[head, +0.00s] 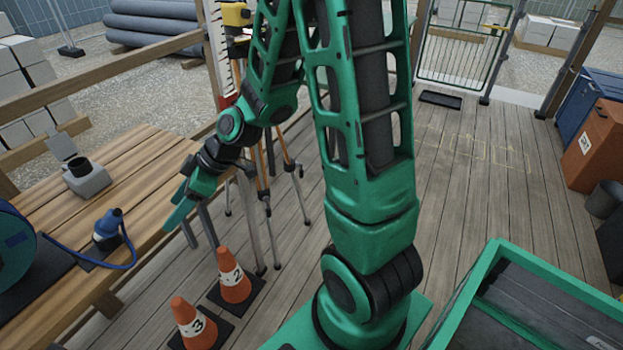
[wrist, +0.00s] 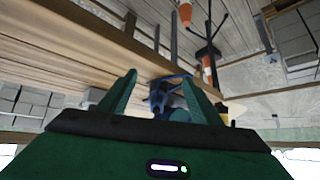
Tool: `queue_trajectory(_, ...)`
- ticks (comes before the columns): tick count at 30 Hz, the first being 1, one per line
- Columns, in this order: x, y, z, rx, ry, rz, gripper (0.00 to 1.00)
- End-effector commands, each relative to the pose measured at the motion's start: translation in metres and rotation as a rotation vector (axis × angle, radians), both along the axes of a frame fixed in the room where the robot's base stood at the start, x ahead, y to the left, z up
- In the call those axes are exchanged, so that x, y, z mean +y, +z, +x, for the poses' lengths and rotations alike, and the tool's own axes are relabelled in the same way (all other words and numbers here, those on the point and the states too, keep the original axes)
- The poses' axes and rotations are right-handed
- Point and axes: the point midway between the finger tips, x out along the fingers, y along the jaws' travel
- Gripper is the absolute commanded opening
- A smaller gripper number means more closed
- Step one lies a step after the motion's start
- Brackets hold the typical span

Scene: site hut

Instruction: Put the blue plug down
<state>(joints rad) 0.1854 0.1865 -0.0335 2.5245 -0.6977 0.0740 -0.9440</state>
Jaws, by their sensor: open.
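The blue plug (head: 108,228) stands on a small dark plate near the front edge of the wooden bench (head: 150,170). Nothing is held.
A grey socket box (head: 88,180) with a raised lid sits farther back on the bench. Orange cones (head: 234,280) and a tripod (head: 268,200) stand on the floor beside the bench. A green-rimmed tray (head: 490,255) is at the lower right.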

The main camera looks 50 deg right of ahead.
Motion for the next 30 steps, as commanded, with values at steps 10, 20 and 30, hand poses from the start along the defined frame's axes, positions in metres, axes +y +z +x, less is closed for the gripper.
queue_trajectory(10, -0.152, 0.032, -0.098, 0.394, -0.546, -0.244, 0.58)
queue_trajectory(20, -0.232, 0.078, -0.226, 0.708, -1.202, -0.238, 0.58)
queue_trajectory(30, -0.240, 0.089, -0.264, 0.800, -1.390, -0.201, 0.48)
